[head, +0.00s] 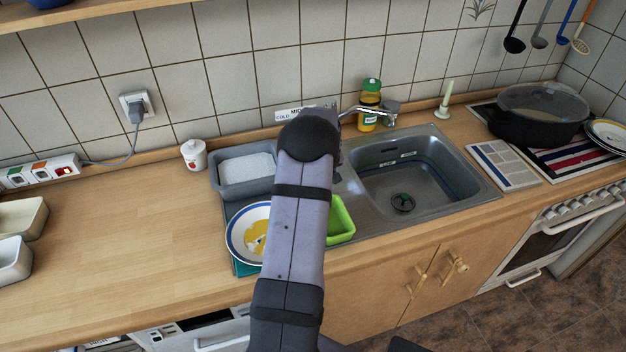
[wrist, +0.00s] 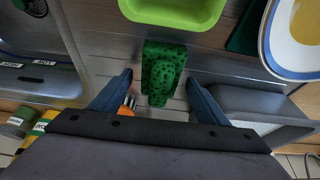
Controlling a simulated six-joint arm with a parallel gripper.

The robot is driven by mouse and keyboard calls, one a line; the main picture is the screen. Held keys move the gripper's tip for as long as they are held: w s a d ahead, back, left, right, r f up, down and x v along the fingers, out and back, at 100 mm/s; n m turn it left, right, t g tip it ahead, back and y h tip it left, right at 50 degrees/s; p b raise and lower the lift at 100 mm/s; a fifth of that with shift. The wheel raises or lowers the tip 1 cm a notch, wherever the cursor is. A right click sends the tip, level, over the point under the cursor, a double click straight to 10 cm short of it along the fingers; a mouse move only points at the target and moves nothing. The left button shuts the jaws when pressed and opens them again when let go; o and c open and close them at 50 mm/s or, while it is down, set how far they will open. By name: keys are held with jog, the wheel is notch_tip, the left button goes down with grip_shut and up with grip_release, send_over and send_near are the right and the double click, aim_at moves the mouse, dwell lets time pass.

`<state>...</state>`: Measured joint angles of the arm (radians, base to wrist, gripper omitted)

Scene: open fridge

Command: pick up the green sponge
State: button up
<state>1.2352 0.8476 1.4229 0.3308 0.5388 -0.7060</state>
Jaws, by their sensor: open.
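The green sponge (wrist: 163,72) is dark green and speckled with dark pores. In the wrist view it lies on the metal drainboard, just below the bright green tray (wrist: 175,10). My gripper (wrist: 158,78) is open, with one blue finger on each side of the sponge's near part and a gap on both sides. The fingers do not touch it in this view. How high the fingertips are above the drainboard is hard to tell. In the head view my arm hides the sponge and my gripper; part of the green tray (head: 341,222) shows there.
The sink (head: 410,185) is to the right. A grey tub (head: 215,181) and a blue-rimmed plate (head: 234,242) stand at the left. A faucet (head: 365,110) and a yellow bottle (head: 369,112) are behind. The wooden counter (head: 110,230) at the left is clear.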

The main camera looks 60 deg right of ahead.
jog(key=shift+f, duration=0.15)
jog(key=c, duration=1.1)
jog(key=shift+c, duration=0.2)
notch_tip(320, 180, up, 10)
jog(key=b, duration=0.3)
